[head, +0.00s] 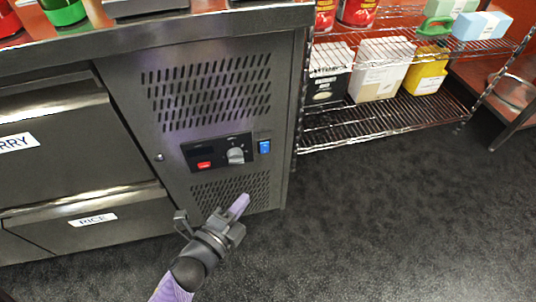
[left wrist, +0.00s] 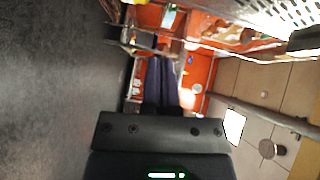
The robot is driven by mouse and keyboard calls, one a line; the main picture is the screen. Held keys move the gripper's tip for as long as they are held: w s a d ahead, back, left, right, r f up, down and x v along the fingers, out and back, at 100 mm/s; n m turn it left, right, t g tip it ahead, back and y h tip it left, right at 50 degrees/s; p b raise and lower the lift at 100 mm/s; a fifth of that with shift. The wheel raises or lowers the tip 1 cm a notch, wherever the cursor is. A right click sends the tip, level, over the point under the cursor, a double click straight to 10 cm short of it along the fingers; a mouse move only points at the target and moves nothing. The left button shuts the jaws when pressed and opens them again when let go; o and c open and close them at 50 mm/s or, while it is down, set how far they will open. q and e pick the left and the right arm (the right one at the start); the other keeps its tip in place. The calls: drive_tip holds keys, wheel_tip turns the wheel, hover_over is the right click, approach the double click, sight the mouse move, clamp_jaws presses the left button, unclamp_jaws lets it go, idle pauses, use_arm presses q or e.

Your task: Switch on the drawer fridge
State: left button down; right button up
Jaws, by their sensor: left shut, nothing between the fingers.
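The drawer fridge (head: 122,124) is a dark metal counter unit with drawers at the left and a vented end panel. Its small black control panel (head: 217,152) carries a red switch (head: 205,165) and a round grey knob (head: 236,155). A blue switch or display (head: 264,146) sits just right of that panel. My left gripper (head: 241,203) is shut and empty, in front of the lower vent and below the control panel. Its closed purple fingers also show in the left wrist view (left wrist: 161,82). My right gripper is not in view.
A wire shelf (head: 365,125) with boxes and red cans stands right of the fridge. Drawers labelled RICE (head: 92,219) and another partly cut off lie left. The dark floor (head: 390,225) at the right is clear. The countertop edge (head: 160,30) overhangs above.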

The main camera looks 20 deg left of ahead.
use_arm(q)
drive_tip(key=b, duration=0.3)
approach(265, 148)
drive_tip(key=d+f, duration=0.2)
drive_tip(key=d, duration=0.2)
drive_tip(key=w+b, duration=0.1)
drive_tip(key=w, duration=0.1)
drive_tip(key=w+a+b, duration=0.1)
drive_tip(key=w, duration=0.3)
drive_tip(key=shift+w+a+b, duration=0.4)
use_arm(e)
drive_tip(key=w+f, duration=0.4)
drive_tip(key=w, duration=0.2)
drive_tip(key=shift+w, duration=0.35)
use_arm(q)
drive_tip(key=shift+s, duration=0.1)
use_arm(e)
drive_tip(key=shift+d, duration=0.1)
